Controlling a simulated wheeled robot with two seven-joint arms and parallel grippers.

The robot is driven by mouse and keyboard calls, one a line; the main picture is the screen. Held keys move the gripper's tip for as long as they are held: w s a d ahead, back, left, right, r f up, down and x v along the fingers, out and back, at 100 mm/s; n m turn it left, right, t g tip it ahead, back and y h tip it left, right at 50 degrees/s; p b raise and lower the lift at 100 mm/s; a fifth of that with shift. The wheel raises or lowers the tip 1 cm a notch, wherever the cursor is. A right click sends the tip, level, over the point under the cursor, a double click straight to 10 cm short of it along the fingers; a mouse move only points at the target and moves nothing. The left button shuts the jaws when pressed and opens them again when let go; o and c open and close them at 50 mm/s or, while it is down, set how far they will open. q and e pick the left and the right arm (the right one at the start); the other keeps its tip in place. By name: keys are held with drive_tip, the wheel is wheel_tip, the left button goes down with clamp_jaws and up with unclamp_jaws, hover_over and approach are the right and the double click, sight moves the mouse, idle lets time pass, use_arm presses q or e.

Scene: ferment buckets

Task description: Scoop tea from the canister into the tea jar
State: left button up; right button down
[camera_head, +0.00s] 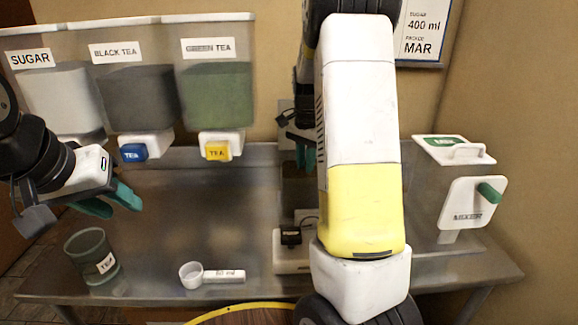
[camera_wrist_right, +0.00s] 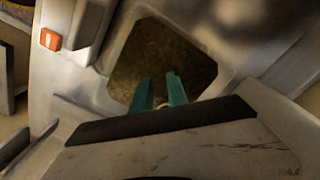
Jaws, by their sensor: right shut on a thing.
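The tea jar (camera_head: 86,246), a dark glass with a TEA label, stands at the front left of the counter. My left gripper (camera_head: 112,203) is open and empty above and behind it. A white measuring scoop (camera_head: 216,275) lies on the counter. My right gripper (camera_head: 305,158) is partly hidden behind my own arm, its green fingers pointing down above a dark brown container (camera_head: 297,190). In the right wrist view, the fingers (camera_wrist_right: 160,90) are close together around a pale thing (camera_wrist_right: 164,104), mostly hidden. Past them is a square opening (camera_wrist_right: 165,55) with brown contents, apparently the canister.
Sugar, black tea (camera_head: 137,95) and green tea (camera_head: 218,95) dispensers hang at the back left. A small device (camera_head: 291,250) stands on the counter mid-front. The middle-left counter is clear.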

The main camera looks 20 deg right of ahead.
drive_tip(key=shift+r, duration=4)
